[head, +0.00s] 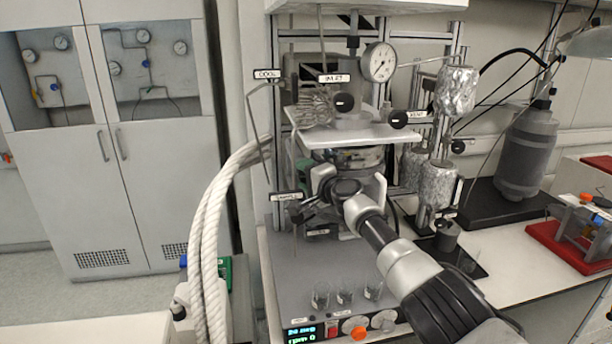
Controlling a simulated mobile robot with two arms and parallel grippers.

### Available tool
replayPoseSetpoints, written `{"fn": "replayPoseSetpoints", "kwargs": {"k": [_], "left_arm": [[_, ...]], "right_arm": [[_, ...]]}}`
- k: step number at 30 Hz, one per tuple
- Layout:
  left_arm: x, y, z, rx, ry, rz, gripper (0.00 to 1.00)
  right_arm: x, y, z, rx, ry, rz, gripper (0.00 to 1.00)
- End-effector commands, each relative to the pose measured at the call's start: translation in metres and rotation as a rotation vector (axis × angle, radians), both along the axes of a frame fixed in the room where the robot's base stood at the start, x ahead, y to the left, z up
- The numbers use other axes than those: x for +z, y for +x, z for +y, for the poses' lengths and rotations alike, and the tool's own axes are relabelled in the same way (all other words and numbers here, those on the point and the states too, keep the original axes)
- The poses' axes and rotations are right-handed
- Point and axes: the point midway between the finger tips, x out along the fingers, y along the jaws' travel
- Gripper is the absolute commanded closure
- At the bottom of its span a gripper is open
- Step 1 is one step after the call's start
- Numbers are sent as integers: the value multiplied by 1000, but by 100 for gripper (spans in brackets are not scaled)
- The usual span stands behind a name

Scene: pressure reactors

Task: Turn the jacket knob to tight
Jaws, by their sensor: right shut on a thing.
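My right gripper (345,184) reaches in from the lower right to the front of the reactor vessel (345,157), just below the white plate. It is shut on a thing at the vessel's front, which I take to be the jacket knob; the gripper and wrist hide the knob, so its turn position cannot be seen. A small label (318,232) below is too small to read surely. My left gripper is not in view.
Black knobs by the INLET (344,103) and VENT (398,119) labels and a pressure gauge (379,62) are above. Glass vials (345,292) stand on the base in front. Foil-wrapped cylinders (437,184) stand to the right, white hoses (207,250) to the left.

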Motion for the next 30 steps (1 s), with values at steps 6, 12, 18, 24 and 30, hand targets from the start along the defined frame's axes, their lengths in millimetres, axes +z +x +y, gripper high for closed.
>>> {"fn": "replayPoseSetpoints", "kwargs": {"k": [6,12,18,24,30], "left_arm": [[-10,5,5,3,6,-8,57],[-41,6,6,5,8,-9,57],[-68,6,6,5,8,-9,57],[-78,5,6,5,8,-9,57],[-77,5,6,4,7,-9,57]], "right_arm": [[-4,0,0,-1,42,7,77],[-7,0,1,-1,207,38,77],[-6,0,1,0,385,75,77],[-1,0,0,0,479,95,77],[1,0,0,0,489,98,77]]}}
